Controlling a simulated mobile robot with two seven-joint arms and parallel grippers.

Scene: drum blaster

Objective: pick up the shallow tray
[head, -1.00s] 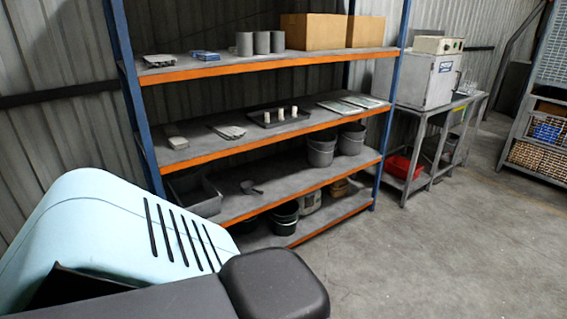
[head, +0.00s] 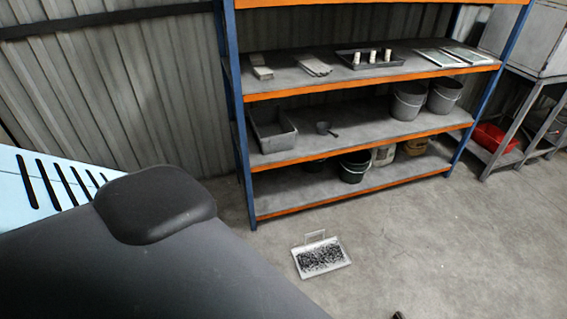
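A shallow, light-coloured tray (head: 321,257) with dark granules in it lies on the concrete floor in front of the shelf rack. A thin upright wire-like handle or frame stands at its far edge. A second shallow tray, dark grey (head: 371,64), sits on the rack's upper visible shelf and holds three small pale cylinders. Neither of my grippers can be made out in the head view. A small dark shape at the bottom edge is too cut off to identify.
The rack (head: 362,81) has blue posts and orange beams. It holds a deep grey bin (head: 273,134), a scoop (head: 325,128), grey buckets (head: 408,102) and a black bucket (head: 354,170). A red basin (head: 494,138) is at the right. The floor around the light tray is clear.

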